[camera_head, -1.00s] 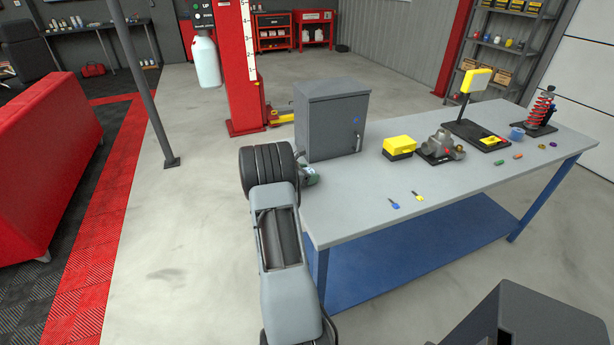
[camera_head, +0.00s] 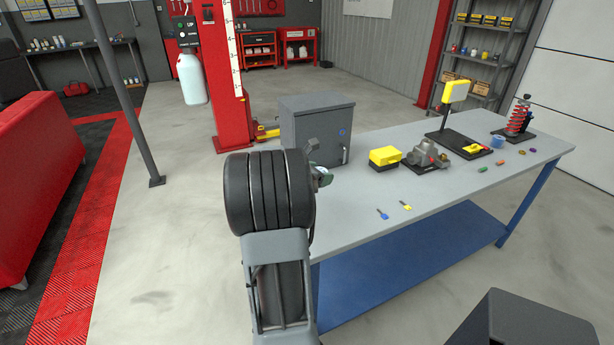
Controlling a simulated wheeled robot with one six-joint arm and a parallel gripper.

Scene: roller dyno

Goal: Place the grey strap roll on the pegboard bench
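My gripper (camera_head: 320,163) shows only in part past the right side of my arm's dark wrist, above the left end of the blue-legged workbench. Grey and greenish parts show there. My arm hides the rest, so its opening and anything in it cannot be made out. I cannot pick out a grey strap roll for certain. A dark bench (camera_head: 100,44) with small bottles and jars stands against the back left wall. No pegboard can be clearly made out behind it, so I cannot tell whether it is the pegboard bench.
The workbench (camera_head: 390,238) holds a grey cabinet (camera_head: 305,128), a yellow-and-black box (camera_head: 384,157), a blue roll (camera_head: 497,142) and other parts. A red lift post (camera_head: 229,90), a grey slanted pole (camera_head: 122,95) and a red body (camera_head: 35,180) stand left. Concrete floor between is clear.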

